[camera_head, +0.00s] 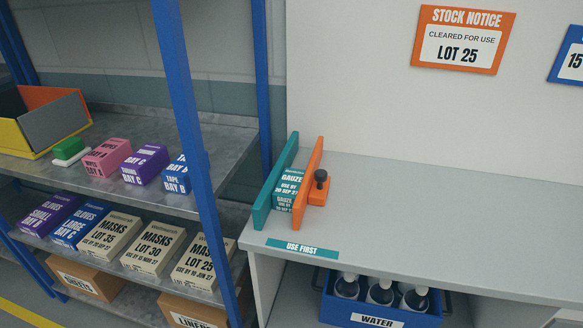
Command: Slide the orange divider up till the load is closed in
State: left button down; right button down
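The orange divider (312,160) stands upright on the grey counter, with a black knob (321,178) on a foot at its right side. A teal divider (262,208) stands to its left, roughly parallel. A teal and white gauze load (289,179) sits between the two, reading "USE BY 30 SEP 27". It fills most of the width between them. Whether the orange divider touches it cannot be told from this angle. Neither of my grippers is in view.
The counter (430,210) is clear right of the orange divider. A teal "USE FIRST" label (302,248) is on its front edge. A blue post (187,110) and shelves of boxes stand left. A blue water crate (378,318) sits below the counter.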

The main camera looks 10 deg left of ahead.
aim_at(315, 188)
jog(key=k+j, duration=0.1)
jog(key=j, duration=0.3)
jog(key=k+j, duration=0.1)
jog(key=j, duration=0.3)
jog(key=k+j, duration=0.1)
jog(key=j, duration=0.25)
jog(key=k+j, duration=0.1)
jog(key=j, duration=0.3)
jog(key=u, duration=0.05)
